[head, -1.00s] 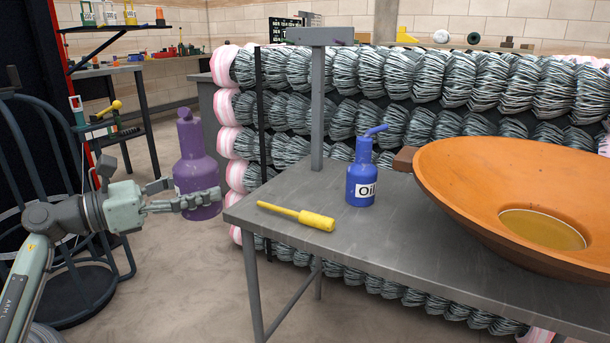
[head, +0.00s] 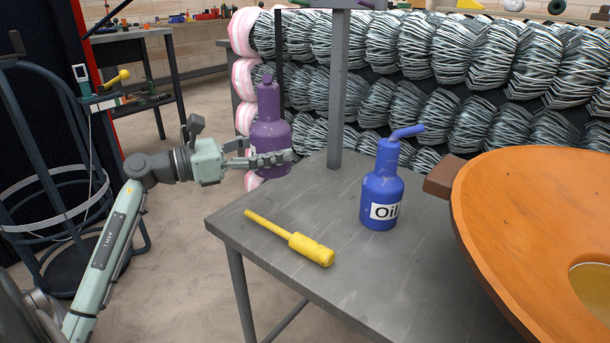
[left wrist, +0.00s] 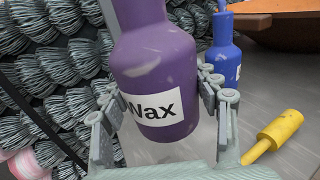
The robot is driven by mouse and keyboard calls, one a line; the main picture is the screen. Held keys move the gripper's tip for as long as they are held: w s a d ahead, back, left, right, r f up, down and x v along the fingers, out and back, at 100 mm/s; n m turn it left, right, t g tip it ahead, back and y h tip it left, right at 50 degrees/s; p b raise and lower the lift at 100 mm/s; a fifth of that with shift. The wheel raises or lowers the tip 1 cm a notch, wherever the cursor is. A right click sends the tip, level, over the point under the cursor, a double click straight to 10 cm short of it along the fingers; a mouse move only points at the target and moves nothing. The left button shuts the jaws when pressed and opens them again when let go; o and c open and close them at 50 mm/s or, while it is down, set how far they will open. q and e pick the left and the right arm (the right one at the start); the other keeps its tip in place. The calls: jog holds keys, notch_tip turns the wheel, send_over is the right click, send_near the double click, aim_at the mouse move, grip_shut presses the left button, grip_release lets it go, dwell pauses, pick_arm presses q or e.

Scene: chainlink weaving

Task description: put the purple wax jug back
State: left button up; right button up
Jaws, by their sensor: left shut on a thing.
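The purple wax jug (head: 269,130) is upright in my left gripper (head: 268,160), near the left back edge of the grey metal table (head: 290,200). In the left wrist view the jug (left wrist: 155,65) shows its white "Wax" label between the two fingers (left wrist: 160,100), which are shut on it. I cannot tell for sure whether its base touches the table; it appears held at about the tabletop's edge. My right gripper is not in view.
A blue oil bottle (head: 381,190) stands on the table, right of the jug. A yellow mallet (head: 300,243) lies near the front left. A large orange bowl (head: 530,220) fills the right side. A grey post (head: 338,90) rises at the back.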

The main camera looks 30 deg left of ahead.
pick_arm(q)
jog(key=w+f, duration=0.1)
jog(key=w, duration=0.1)
jog(key=w+d+f, duration=0.1)
jog(key=w, duration=0.1)
jog(key=w+d+f, duration=0.1)
jog(key=w, duration=0.1)
jog(key=shift+w+f, duration=0.15)
jog(key=shift+f, duration=0.25)
jog(key=shift+w+d+f, duration=0.2)
jog(key=shift+w+f, duration=0.2)
jog(key=shift+f, duration=0.05)
notch_tip(320, 180, down, 4)
jog(key=shift+r, duration=0.2)
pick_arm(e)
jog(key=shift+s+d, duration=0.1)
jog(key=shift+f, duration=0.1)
pick_arm(q)
jog(key=shift+f, duration=0.1)
jog(key=o, duration=1.7)
jog(key=shift+c, duration=0.2)
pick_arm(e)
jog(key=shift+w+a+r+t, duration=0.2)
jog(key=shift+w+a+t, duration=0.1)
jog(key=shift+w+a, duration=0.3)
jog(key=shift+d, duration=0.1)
